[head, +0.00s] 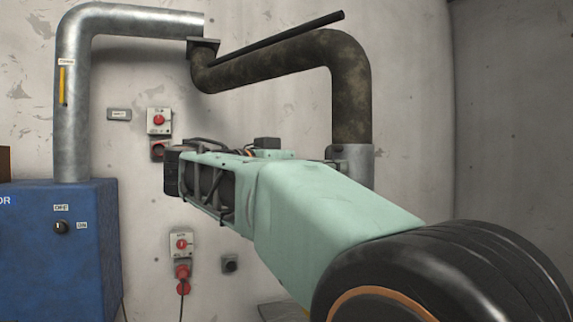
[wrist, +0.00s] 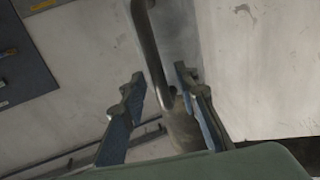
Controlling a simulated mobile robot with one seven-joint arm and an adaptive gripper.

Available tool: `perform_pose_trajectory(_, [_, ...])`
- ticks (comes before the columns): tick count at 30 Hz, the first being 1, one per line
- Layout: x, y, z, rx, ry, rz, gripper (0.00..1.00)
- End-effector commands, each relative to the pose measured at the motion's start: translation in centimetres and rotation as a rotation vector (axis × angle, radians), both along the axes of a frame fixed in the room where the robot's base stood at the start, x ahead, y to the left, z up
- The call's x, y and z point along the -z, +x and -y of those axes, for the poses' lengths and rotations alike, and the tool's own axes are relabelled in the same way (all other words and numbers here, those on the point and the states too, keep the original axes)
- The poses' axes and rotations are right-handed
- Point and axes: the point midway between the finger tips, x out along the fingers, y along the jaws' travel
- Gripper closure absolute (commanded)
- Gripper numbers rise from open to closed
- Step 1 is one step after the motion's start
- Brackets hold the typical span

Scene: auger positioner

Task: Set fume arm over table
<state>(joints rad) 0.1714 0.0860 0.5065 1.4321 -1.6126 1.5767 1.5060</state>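The fume arm is a dark, stained bent pipe (head: 350,85) at upper centre in the head view. A thin black rod runs along its top, and its right end drops into a grey metal collar (head: 358,160), partly hidden by my arm. In the wrist view the pipe (wrist: 150,45) and its wider grey end (wrist: 184,128) appear between the fingers of my gripper (wrist: 159,77). The fingers are apart; I see no clear contact with the pipe. My gripper's fingers cannot be made out in the head view. No table can be clearly identified.
Red-button switch boxes (head: 159,121) (head: 181,244) are on the wall behind my arm. A grey flat piece (head: 283,311) shows at the bottom.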

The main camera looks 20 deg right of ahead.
Motion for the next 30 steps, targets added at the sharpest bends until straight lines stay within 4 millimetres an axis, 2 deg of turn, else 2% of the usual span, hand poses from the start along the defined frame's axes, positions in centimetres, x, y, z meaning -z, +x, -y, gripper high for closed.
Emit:
perform_pose_trajectory(11, [0.03,0.24,0.64,-0.001,0.0,0.0,0.72])
perform_pose_trajectory(19, [0.02,0.23,0.62,-0.001,0.0,0.0,1.0])
perform_pose_trajectory(30, [0.03,0.22,0.65,-0.001,0.0,0.0,1.0])
